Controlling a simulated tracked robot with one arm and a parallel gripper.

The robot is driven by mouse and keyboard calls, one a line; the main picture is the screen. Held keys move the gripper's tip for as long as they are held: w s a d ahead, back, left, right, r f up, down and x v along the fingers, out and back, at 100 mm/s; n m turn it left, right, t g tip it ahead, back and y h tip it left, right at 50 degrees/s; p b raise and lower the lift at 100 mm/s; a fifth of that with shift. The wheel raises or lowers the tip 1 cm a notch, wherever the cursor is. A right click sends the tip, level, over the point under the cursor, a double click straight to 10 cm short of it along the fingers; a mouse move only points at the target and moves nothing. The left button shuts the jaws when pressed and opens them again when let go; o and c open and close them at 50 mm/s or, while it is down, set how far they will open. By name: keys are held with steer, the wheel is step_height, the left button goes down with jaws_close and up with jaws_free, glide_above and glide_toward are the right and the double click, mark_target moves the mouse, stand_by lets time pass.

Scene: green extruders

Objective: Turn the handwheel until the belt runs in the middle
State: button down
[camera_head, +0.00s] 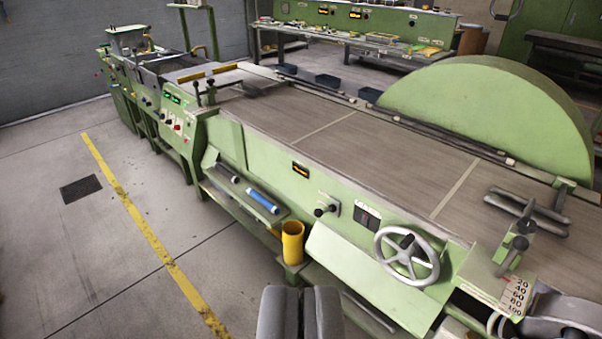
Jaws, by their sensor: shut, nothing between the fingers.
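The handwheel (407,256) is a grey spoked wheel with a dark hub knob, on the front panel of the green machine, right of centre. The belt (390,158) is a wide brown-grey band along the machine's top, crossed by pale seams. A dark rail with light pieces runs along its far edge; I cannot tell how well it is centred. My gripper (300,292) is at the bottom edge, left of and below the handwheel, apart from it.
A yellow cup (292,243) and a shelf with a blue roll (262,201) stand on the machine's front, ahead of my gripper. A sloped green panel (362,272) lies between my gripper and the handwheel. A numbered scale (517,290) is at right. The floor left is mostly clear.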

steer(key=c, duration=2.1)
jaws_free()
steer(key=shift+c, duration=0.2)
steer(key=o, duration=0.7)
steer(key=shift+o, duration=0.2)
